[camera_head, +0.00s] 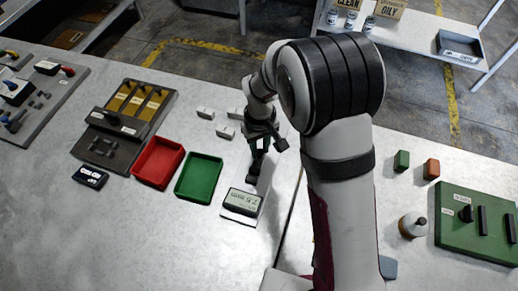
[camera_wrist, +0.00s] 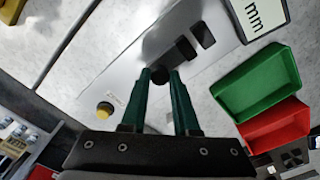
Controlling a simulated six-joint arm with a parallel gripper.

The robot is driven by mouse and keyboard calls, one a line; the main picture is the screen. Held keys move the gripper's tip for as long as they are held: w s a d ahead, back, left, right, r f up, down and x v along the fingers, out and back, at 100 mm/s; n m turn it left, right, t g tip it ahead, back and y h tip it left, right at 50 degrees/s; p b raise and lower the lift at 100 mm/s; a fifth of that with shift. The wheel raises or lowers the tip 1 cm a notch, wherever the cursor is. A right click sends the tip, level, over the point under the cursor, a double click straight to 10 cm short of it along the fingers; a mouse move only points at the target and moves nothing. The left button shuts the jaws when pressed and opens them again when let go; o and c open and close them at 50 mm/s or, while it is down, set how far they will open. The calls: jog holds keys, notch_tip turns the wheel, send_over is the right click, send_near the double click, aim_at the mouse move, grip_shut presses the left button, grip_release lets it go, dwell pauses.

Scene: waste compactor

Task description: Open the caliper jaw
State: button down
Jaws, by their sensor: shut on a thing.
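The caliper station is a pale metal plate (camera_wrist: 110,75) on the table, with a display (camera_head: 243,201) at its near end in the head view. The display shows a small reading in mm, too small to read surely. In the wrist view part of the display (camera_wrist: 262,14) shows at the top right. A dark sliding block (camera_wrist: 186,48) with a round dark knob (camera_wrist: 160,75) sits on the plate. My gripper (camera_wrist: 161,76) has its two green fingers on either side of the knob, shut on it. In the head view my gripper (camera_head: 258,158) points down over the plate, and my arm hides part of it.
A green tray (camera_head: 199,178) and a red tray (camera_head: 158,162) stand left of the caliper. Several small white blocks (camera_head: 225,131) lie behind them. A yellow button (camera_wrist: 105,110) sits on the plate. A bottle (camera_head: 412,225) and a green panel (camera_head: 475,222) are at the right.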

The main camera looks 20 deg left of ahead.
jog(key=w, duration=0.3)
jog(key=shift+w, duration=0.4)
jog(key=c, duration=0.7)
grip_release()
jog(key=shift+o, duration=0.2)
notch_tip(320, 180, up, 16)
jog(key=shift+f, duration=0.1)
